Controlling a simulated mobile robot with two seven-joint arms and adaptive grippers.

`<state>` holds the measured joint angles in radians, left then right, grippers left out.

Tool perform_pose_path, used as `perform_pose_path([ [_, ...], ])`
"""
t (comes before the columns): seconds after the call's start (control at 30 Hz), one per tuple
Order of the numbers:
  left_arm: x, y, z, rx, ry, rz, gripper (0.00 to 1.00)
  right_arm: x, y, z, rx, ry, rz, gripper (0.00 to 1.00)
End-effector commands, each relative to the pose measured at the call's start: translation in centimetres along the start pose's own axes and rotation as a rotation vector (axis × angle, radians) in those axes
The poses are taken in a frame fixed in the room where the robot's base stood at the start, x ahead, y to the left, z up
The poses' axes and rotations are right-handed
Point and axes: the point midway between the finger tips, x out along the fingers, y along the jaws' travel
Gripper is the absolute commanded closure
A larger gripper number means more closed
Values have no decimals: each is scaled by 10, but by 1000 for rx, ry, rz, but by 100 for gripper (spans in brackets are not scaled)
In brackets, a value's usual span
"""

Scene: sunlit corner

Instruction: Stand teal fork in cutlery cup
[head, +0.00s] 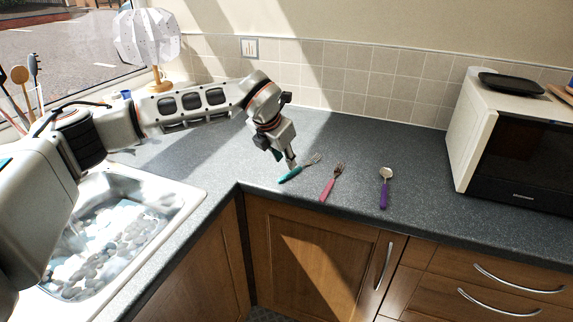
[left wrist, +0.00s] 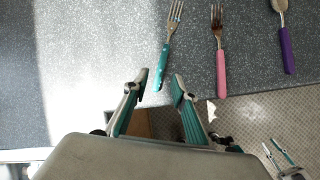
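The teal fork (head: 291,174) lies on the grey counter near its front edge, tines pointing to the back right. In the left wrist view its teal handle (left wrist: 162,67) lies just beyond my fingertips, roughly in line with the gap. My left gripper (head: 289,164) is above the handle, pointing down; in the left wrist view its fingers (left wrist: 160,80) are apart with nothing between them. My right gripper (left wrist: 279,154) shows small at the lower right of the left wrist view, over the floor, fingers apart and empty.
A pink-handled fork (head: 328,187) and a purple-handled spoon (head: 384,192) lie to the right of the teal fork. A microwave (head: 471,134) stands at far right, a sink (head: 188,190) at left, a lamp (head: 146,40) at the back left. The counter behind the cutlery is clear.

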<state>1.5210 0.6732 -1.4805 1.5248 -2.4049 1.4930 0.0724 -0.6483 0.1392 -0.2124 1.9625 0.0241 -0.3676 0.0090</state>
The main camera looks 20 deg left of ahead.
Motion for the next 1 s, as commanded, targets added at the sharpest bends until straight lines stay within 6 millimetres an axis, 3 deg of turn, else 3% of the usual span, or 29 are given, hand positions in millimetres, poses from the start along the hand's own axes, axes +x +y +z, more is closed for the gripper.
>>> perform_pose_path([
  [0.2,-46,1,1,1,-4,1,73,1,0,2,0,-1,0,74],
  [0.4,-73,0,0,2,-2,1,73,1,0,3,0,-2,-1,74],
  [1.0,-82,0,0,0,0,0,73,1,-1,4,0,-2,-1,74],
])
